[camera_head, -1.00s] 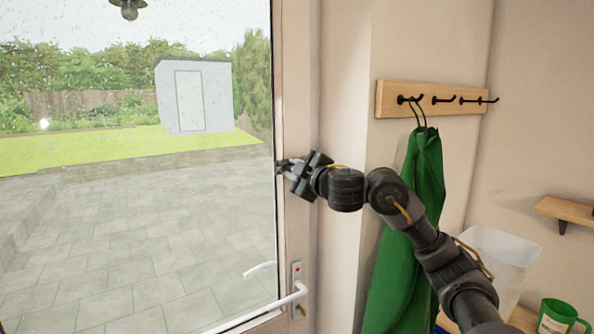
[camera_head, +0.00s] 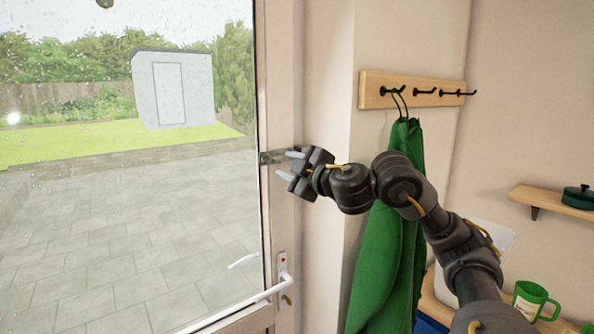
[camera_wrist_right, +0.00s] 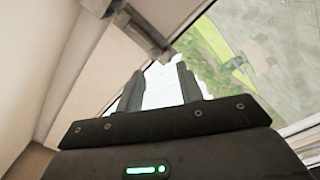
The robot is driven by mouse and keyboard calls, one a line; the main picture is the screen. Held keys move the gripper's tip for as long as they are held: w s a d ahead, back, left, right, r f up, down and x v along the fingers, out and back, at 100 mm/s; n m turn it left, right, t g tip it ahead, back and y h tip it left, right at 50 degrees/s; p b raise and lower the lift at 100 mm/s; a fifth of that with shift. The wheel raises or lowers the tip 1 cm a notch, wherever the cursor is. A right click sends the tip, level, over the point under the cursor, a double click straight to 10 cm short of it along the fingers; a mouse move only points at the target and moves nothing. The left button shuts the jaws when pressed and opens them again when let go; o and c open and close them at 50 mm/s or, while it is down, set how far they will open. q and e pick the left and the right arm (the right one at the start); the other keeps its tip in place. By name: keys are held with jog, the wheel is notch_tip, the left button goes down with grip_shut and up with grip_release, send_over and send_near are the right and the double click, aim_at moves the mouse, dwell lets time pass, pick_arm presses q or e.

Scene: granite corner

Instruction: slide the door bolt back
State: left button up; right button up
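The door bolt (camera_head: 271,157) is a small grey metal fitting on the door's white frame stile, at mid-height in the head view. Grey metal pieces that look like the bolt (camera_wrist_right: 143,30) show at the top of the wrist view, beyond the fingers. My right gripper (camera_head: 289,165) is just right of the bolt, with its fingers pointing left toward the door. I cannot tell whether a fingertip touches the bolt. My left gripper is out of view.
The glazed door (camera_head: 284,215) has a white lever handle (camera_head: 282,283) below the bolt. A green mug (camera_head: 535,301) and a wall shelf (camera_head: 555,201) are further right.

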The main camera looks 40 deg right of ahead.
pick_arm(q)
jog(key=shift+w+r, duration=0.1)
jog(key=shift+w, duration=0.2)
pick_arm(e)
jog(key=s, duration=0.3)
jog(key=shift+s+a, duration=0.25)
jog(key=shift+s, duration=0.05)
jog(key=shift+f, duration=0.1)
